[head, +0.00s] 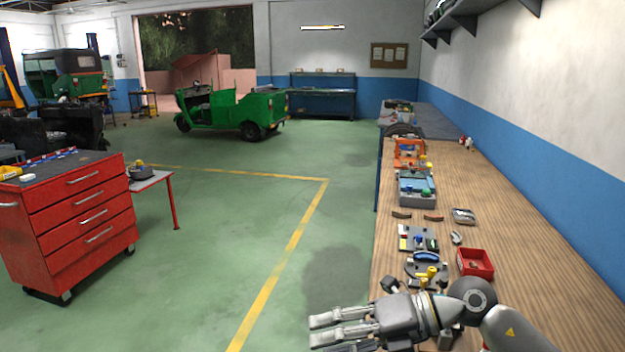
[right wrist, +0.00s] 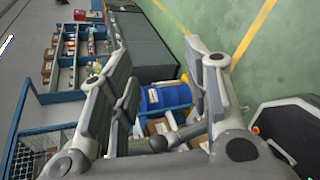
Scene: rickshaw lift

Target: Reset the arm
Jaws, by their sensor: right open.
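My right arm comes in from the lower right in the head view, over the near end of the wooden workbench (head: 545,255). My right gripper (head: 316,330) points left, with its fingers past the bench's left edge and over the floor. It is open and empty. In the right wrist view, the fingers of this gripper (right wrist: 152,45) stand wide apart with nothing between them. A blue drum (right wrist: 165,96) and cardboard boxes show beyond the fingers, partly hidden by them. My left gripper is in neither view.
On the bench near my arm lie a red tray (head: 475,263), a black-and-yellow tool set (head: 428,270) and several small parts. A red drawer cabinet (head: 80,215) stands left on the green floor. A green rickshaw (head: 235,108) stands farther back. The middle floor is clear.

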